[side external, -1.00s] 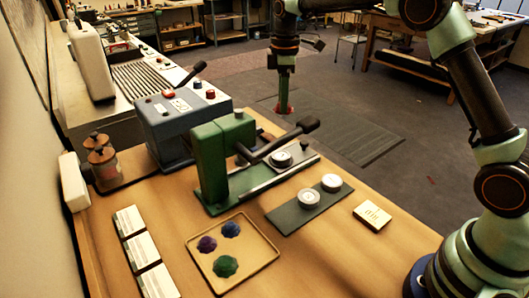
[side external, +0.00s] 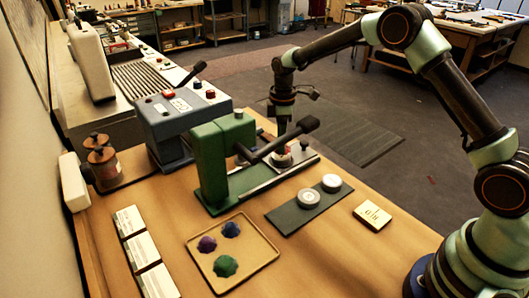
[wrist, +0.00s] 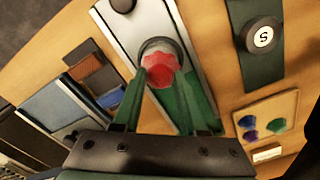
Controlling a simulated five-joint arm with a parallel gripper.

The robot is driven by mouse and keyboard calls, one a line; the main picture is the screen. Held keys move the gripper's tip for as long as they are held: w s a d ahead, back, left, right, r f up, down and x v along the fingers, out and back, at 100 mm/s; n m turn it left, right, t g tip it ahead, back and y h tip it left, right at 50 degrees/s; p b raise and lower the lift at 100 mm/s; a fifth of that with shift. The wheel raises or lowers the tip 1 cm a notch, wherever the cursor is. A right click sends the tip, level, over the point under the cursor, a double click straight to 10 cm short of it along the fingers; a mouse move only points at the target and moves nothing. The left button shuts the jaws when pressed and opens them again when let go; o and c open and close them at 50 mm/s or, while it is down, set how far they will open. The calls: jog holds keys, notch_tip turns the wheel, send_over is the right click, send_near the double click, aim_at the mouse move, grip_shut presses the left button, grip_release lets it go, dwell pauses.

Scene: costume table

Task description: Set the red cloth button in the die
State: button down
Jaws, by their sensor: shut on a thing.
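The red cloth button (wrist: 161,68) is between the fingertips of my gripper (wrist: 160,78) in the wrist view. It lies over the round die (wrist: 152,45), whose grey rim shows around its far side. In the side external view my gripper (side external: 283,142) points down at the die (side external: 281,160) on the green press (side external: 222,160). A little red shows there under the fingertips. I cannot tell whether the button rests fully on the die's floor.
The press's black lever (side external: 285,139) passes close in front of my gripper. A tray (side external: 263,262) holds purple, blue and green cloth pieces. A dark plate (side external: 283,215) carries two round dies. A blue-grey machine (side external: 180,125) stands behind the press.

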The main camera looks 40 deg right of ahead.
jog(key=shift+f, duration=0.55)
jog(key=shift+f, duration=0.55)
dwell(1.1)
jog(key=c, duration=0.7)
grip_release()
jog(key=shift+c, duration=0.2)
jog(key=shift+r, duration=5.55)
